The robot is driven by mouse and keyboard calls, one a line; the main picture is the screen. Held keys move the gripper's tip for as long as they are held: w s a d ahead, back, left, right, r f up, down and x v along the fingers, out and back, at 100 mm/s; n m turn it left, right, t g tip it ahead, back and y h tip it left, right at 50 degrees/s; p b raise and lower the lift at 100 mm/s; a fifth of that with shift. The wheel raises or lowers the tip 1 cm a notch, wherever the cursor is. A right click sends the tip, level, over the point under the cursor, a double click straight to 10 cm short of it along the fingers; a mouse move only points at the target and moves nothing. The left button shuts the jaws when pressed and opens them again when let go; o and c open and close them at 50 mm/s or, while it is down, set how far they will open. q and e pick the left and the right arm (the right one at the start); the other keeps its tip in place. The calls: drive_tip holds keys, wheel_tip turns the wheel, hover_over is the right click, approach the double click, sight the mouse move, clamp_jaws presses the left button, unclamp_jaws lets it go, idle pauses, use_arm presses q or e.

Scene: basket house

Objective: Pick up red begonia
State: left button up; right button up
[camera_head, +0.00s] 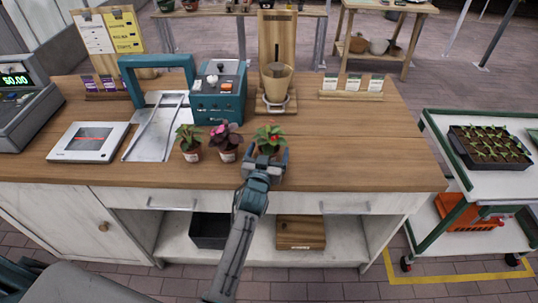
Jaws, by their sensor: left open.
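Three small potted plants stand in a row near the front edge of the wooden counter. The right one (268,134) has green leaves and small red spots that look like red flowers, so it fits the red begonia. The middle plant (227,137) has dark purple-pink leaves. The left plant (188,137) has green leaves with a little red. My left gripper (271,155) is open at the right plant, with its fingers to either side of the pot. The pot is partly hidden by the gripper. I cannot tell whether the fingers touch it. My right gripper is not in view.
A teal machine (219,91) and a dispenser with a tan pot (277,83) stand behind the plants. A metal tray with a teal handle (160,125) and a flat scale (90,142) are to the left. The counter's right side (370,150) is clear.

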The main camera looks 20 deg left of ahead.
use_arm(q)
drive_tip(key=shift+w+f, duration=0.15)
drive_tip(key=shift+w, duration=0.45)
drive_tip(key=shift+s, duration=0.15)
drive_tip(key=c, duration=1.1)
drive_tip(key=shift+c, duration=0.3)
